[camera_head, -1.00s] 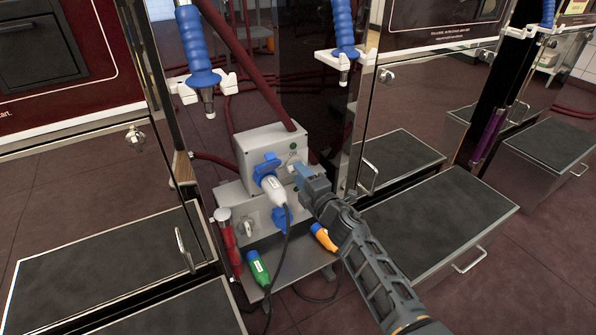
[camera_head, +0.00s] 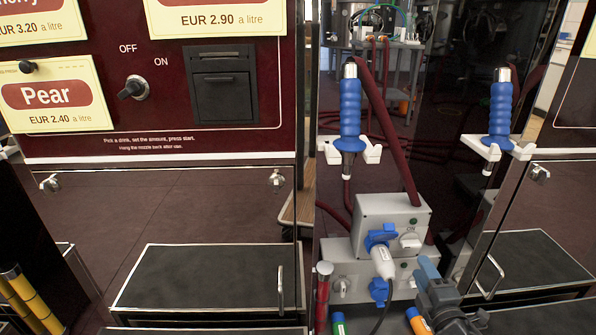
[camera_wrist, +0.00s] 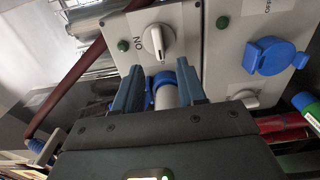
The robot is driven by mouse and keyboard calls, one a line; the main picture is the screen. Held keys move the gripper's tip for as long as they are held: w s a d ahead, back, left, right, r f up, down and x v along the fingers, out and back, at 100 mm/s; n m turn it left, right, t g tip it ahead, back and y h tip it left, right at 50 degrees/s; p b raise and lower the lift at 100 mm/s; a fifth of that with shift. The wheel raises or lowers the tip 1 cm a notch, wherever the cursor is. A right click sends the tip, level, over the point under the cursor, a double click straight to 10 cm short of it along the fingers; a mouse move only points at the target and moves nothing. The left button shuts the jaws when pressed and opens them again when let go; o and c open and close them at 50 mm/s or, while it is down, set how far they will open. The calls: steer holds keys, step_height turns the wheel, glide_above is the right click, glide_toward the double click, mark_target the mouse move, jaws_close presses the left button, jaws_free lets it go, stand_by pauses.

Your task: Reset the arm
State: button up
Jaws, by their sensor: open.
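My gripper (camera_head: 427,272) is low at the right in the head view, in front of the grey pump boxes. It also shows in the wrist view (camera_wrist: 160,88), its two fingers apart with nothing held between them. The white switch knob (camera_head: 410,240) on the upper grey box is just above the fingers and apart from them; in the wrist view the knob (camera_wrist: 157,42) lies beyond the fingertips, beside the word ON. A white plug (camera_head: 383,262) sits in the upper blue socket (camera_head: 378,237). Part of it appears behind the finger gap in the wrist view.
Blue nozzles (camera_head: 350,112) (camera_head: 500,108) hang in white holders. Green (camera_head: 338,324) and orange (camera_head: 417,322) plugs lie low beside my gripper. A dark-topped step (camera_head: 210,278) stands left. A maroon hose (camera_head: 392,135) rises from the upper box.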

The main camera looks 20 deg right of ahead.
steer(key=s+a+r+m+y, duration=0.1)
steer(key=s+a+m, duration=0.2)
steer(key=s+a, duration=0.5)
steer(key=s+a+r+m+g+y, duration=0.1)
steer(key=s+a+r+m, duration=0.3)
steer(key=s, duration=0.7)
steer(key=s+a+f+m+y, duration=0.1)
steer(key=s+a+m, duration=0.1)
steer(key=s+a, duration=0.65)
steer(key=s+a+r+m+g+y, duration=0.2)
steer(key=s+r+m, duration=0.4)
steer(key=s+r, duration=0.5)
step_height(320, 180, up, 26)
steer(key=p, duration=2.6)
steer(key=shift+s+a, duration=0.15)
steer(key=shift+s, duration=0.1)
